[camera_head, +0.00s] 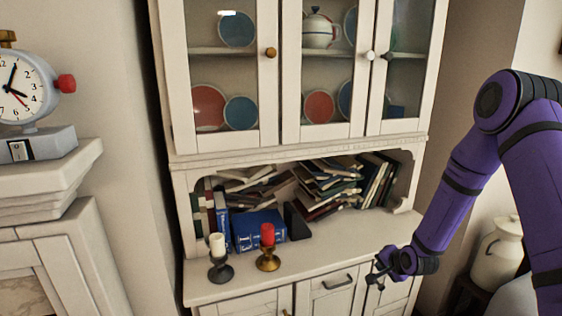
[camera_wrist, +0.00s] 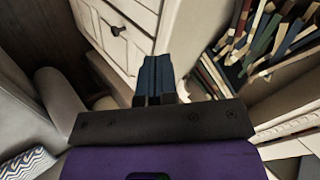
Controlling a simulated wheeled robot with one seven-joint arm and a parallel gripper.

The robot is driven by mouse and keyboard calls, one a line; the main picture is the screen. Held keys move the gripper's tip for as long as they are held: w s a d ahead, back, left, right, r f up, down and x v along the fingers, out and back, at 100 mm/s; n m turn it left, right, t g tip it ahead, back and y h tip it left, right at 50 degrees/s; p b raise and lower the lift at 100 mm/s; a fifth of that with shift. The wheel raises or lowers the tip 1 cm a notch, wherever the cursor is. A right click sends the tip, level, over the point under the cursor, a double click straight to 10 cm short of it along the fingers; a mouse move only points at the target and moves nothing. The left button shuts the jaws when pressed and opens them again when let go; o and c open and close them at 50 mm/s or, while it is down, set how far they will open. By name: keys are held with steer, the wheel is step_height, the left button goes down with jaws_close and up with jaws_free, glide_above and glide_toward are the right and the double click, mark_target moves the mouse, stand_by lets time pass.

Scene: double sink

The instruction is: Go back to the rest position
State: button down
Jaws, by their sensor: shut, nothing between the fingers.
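My gripper (camera_head: 376,276) is at the end of my purple arm, in front of the right part of the white cabinet (camera_head: 338,245) in the head view. It hangs near the front edge of the cabinet's counter. In the wrist view the two dark fingers of my gripper (camera_wrist: 154,75) lie side by side, shut with nothing between them. The arm comes in from the right edge of the head view, bent at the elbow.
Two candlesticks, one with a white candle (camera_head: 217,245) and one with a red candle (camera_head: 267,235), stand on the counter. Books (camera_head: 330,185) fill the niche behind. A clock (camera_head: 25,90) stands at the left. A pale milk can (camera_head: 498,255) is behind my arm.

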steer(key=s+r+n+g+h, duration=0.1)
steer(key=s+r+n, duration=0.15)
steer(key=r, duration=0.65)
steer(key=s+r+n+h, duration=0.1)
steer(key=s+r, duration=0.3)
steer(key=r, duration=0.5)
steer(key=s+r+n+g+h, duration=0.1)
steer(key=s+r+n, duration=0.15)
steer(key=r, duration=0.65)
steer(key=s+r+n, duration=0.1)
steer(key=s+r, duration=0.3)
steer(key=s, duration=0.5)
steer(key=s+a+r+n+g, duration=0.1)
steer(key=s+r, duration=0.4)
steer(key=s, duration=0.5)
steer(key=s+r+n, duration=0.2)
steer(key=s+r, duration=0.3)
steer(key=s, duration=0.4)
steer(key=shift+s+a+y, duration=0.15)
steer(key=shift+a+y, duration=0.15)
